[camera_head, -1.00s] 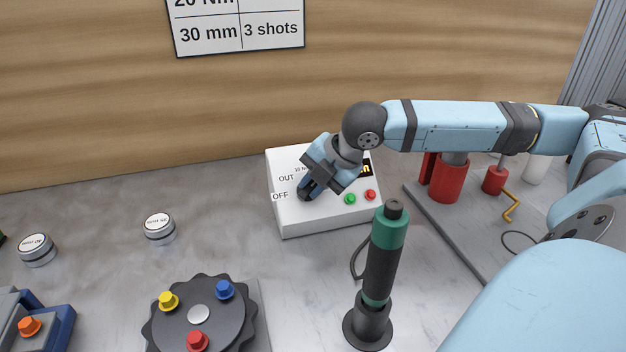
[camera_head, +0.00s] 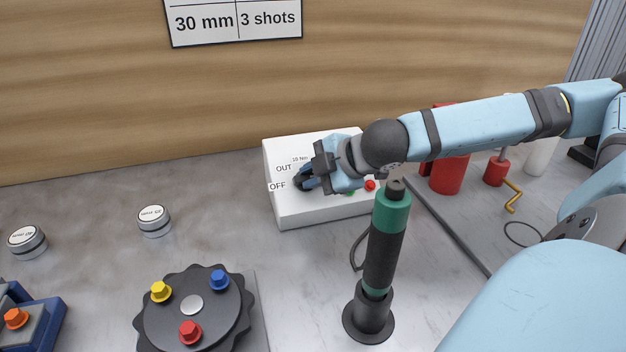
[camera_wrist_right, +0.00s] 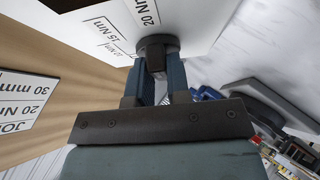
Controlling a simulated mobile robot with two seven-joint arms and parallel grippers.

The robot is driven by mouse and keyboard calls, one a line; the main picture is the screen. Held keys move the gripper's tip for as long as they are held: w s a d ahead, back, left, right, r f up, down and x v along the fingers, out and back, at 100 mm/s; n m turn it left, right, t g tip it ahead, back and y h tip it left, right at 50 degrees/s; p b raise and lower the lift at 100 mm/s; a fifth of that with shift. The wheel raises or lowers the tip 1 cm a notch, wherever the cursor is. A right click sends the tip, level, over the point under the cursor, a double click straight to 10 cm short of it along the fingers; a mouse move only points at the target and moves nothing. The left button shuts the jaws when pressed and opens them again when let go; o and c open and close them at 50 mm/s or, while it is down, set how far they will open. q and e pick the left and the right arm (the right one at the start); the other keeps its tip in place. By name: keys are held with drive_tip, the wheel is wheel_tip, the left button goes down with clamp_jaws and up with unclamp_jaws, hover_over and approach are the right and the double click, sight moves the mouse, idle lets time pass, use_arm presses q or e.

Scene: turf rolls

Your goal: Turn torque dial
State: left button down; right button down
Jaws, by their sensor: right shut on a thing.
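The torque dial (camera_wrist_right: 158,42) is a dark round knob on the face of a white control box (camera_head: 288,212). In the wrist view, labels reading 15 Nm and 20 Nm sit beside it. My right gripper (camera_head: 303,179) reaches the box from the right. In the right wrist view its two fingers (camera_wrist_right: 158,70) are shut on the dial's grip. In the head view the gripper hides most of the dial, with OUT, OFF and 10 Nm labels visible to its left and above. My left gripper is not in view.
A green and black screwdriver (camera_head: 382,250) stands in a holder in front of the box. A black rotary plate (camera_head: 215,328) with coloured knobs lies front left. Two silver round pieces, one (camera_head: 154,221) nearer the box, rest on the table. A red fixture (camera_head: 447,177) stands right.

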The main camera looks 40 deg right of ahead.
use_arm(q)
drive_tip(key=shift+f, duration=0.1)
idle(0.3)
use_arm(e)
drive_tip(key=c, duration=1.1)
unclamp_jaws()
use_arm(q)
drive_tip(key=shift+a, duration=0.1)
use_arm(e)
drive_tip(key=shift+s+d+r, duration=0.2)
drive_tip(key=shift+s+r, duration=0.1)
drive_tip(key=shift+s, duration=0.1)
use_arm(q)
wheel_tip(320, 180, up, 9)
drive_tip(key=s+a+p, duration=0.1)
drive_tip(key=p, duration=1.8)
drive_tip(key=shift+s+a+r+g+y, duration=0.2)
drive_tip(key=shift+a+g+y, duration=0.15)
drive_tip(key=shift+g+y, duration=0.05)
use_arm(e)
drive_tip(key=v, duration=1.2)
drive_tip(key=shift+s+r, duration=0.15)
drive_tip(key=shift+s, duration=0.2)
